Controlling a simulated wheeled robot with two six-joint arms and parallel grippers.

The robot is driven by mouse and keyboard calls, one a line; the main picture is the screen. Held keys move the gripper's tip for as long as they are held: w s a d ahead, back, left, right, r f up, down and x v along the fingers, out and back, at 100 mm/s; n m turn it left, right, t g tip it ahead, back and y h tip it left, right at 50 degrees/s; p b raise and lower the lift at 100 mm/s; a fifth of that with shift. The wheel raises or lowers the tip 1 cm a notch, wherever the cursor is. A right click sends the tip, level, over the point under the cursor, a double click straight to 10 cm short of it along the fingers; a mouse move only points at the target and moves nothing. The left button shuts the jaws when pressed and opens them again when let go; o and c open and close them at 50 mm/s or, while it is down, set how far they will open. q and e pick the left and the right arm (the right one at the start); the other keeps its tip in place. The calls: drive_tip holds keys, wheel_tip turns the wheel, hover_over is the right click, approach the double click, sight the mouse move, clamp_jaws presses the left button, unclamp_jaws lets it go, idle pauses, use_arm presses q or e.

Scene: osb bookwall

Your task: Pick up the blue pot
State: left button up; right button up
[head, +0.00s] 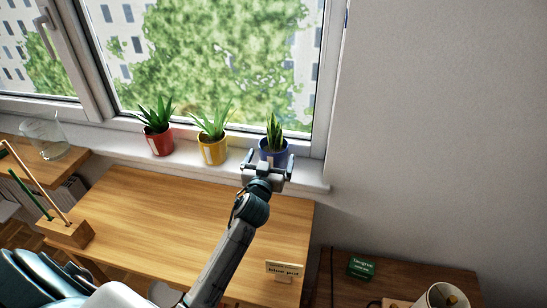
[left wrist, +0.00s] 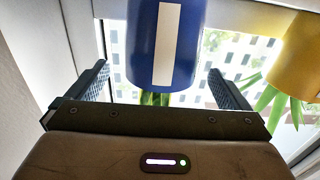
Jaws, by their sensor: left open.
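The blue pot (head: 272,144) holds a spiky green plant and stands upright at the right end of the windowsill. My left gripper (head: 270,160) is open in front of it, with a finger towards each side of the pot. In the left wrist view the picture is upside down; the blue pot (left wrist: 142,45) with its white label shows between the two spread fingers of my left gripper (left wrist: 158,70). A clear gap shows on both sides there, and I see no contact. The front lower part of the pot is partly hidden by the gripper in the head view. My right gripper is not in view.
A yellow pot (head: 212,150) and a red pot (head: 159,143) stand to the left on the sill (head: 312,180). The window is close behind. A wooden table (head: 150,215) lies below, with a small "blue pot" card (head: 284,271). A wall is at right.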

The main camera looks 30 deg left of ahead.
sight(277, 138)
use_arm(q)
drive_tip(key=x, duration=0.1)
drive_tip(key=p+x, duration=0.1)
drive_tip(key=x, duration=0.1)
drive_tip(key=p+x, duration=0.1)
drive_tip(key=shift+w+a+r, duration=0.15)
drive_tip(key=shift+r, duration=0.2)
drive_tip(key=shift+w+a+f, duration=0.1)
drive_tip(key=shift+w+f, duration=0.05)
drive_tip(key=shift+w, duration=0.3)
drive_tip(key=shift+s, duration=0.1)
drive_tip(key=c, duration=1)
drive_tip(key=shift+c, duration=1.3)
